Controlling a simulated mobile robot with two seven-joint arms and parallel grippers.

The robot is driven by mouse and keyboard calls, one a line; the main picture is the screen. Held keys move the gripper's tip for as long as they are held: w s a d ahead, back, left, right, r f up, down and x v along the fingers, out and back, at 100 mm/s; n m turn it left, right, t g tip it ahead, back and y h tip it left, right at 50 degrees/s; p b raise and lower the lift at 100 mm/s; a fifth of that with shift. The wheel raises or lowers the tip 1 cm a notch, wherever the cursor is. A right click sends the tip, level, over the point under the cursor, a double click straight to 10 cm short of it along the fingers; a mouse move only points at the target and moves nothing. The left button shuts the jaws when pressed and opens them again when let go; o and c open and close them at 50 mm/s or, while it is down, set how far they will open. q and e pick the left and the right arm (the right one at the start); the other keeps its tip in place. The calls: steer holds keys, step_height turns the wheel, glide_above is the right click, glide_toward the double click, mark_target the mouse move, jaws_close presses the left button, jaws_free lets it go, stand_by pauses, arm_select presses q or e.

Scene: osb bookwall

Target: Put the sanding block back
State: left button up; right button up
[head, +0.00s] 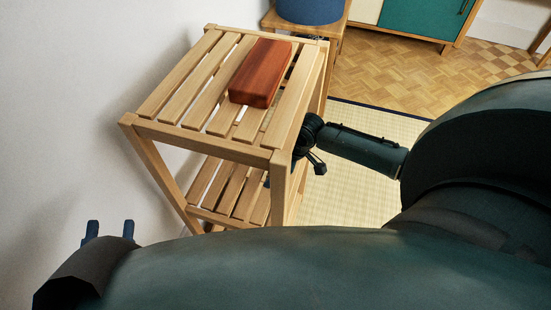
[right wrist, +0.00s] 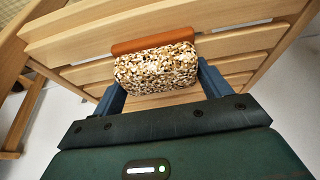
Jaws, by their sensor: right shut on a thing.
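My right gripper (right wrist: 160,76) is shut on a speckled brown-and-white block (right wrist: 155,70), which looks like the sanding block; its blue fingers press the two sides. A red-brown strip (right wrist: 152,40) shows along the block's far edge; I cannot tell whether it is joined to it. Wooden slats lie beyond. In the head view the right wrist (head: 312,130) is beside the slatted wooden shelf (head: 277,158), below its top; the held block is hidden there. My left gripper (head: 110,229) is at the lower left, blue fingers apart, with nothing visible between them.
A red-brown block (head: 262,73) lies on the shelf's top slats. A lower slatted level (head: 240,190) shows beneath. A white wall (head: 70,90) runs along the left. A wooden stand with a blue object (head: 310,10) is behind, and a green cabinet (head: 425,18) stands farther back.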

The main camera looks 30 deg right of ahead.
steer(key=o, duration=1)
steer(key=shift+f, duration=0.1)
steer(key=shift+c, duration=0.2)
